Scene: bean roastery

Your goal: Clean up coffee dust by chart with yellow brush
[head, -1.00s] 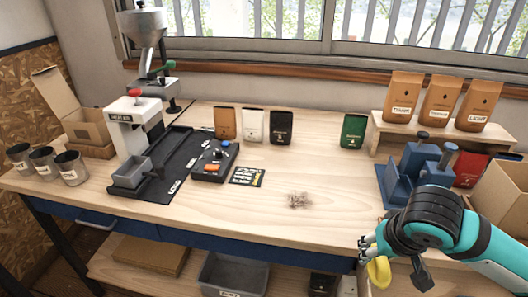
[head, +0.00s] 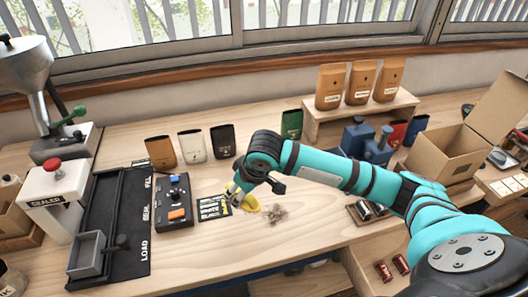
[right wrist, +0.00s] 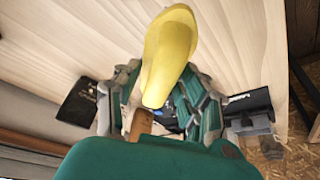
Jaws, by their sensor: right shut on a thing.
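My right gripper (head: 237,191) is shut on the yellow brush (head: 251,204), low over the bench between the chart and the coffee dust. The brush fills the top middle of the right wrist view (right wrist: 170,48), between the two fingers. The coffee dust (head: 278,214) is a small brown patch on the wood, just right of the brush. The black chart (head: 213,208) with white and yellow lettering lies flat just left of the gripper. I cannot tell whether the brush touches the bench. My left gripper is not in view.
A black control box (head: 174,203) and the sealer (head: 52,200) stand left of the chart. Brown, white, black and green bags line the back. A shelf (head: 340,110) with three orange bags and an open carton (head: 452,150) are at right. Bare wood lies in front of the dust.

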